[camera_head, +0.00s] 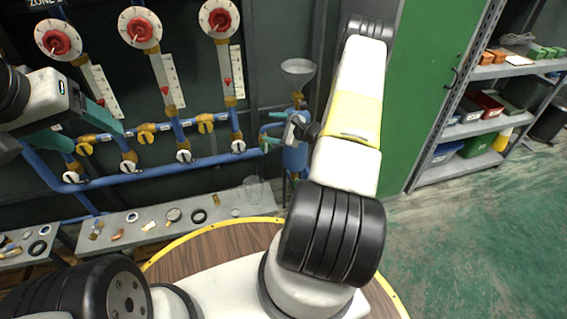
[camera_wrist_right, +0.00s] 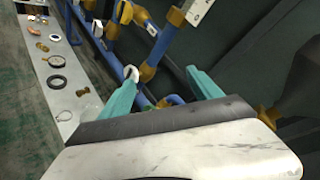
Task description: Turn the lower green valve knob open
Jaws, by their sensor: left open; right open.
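I cannot make out a green valve knob in either view; it may be hidden by my right gripper. My right gripper (camera_head: 276,128) is open in front of the right end of the blue pipework, beside a blue tank (camera_head: 295,158). In the right wrist view its teal fingers (camera_wrist_right: 160,82) are spread, with a blue pipe, brass fittings and a white knob (camera_wrist_right: 131,74) showing between or by the tips. Nothing is held. My left gripper (camera_head: 92,128) is open in front of the pipes at the left, its fingers near a yellow knob (camera_head: 146,137).
White-handled knobs (camera_head: 184,156) line the lower blue pipe. Red-centred round dials (camera_head: 140,28) are above. A funnel (camera_head: 298,68) tops the tank. A grey bench (camera_head: 110,243) with small parts runs below. A shelf rack (camera_head: 470,130) stands at the right, with open floor before it.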

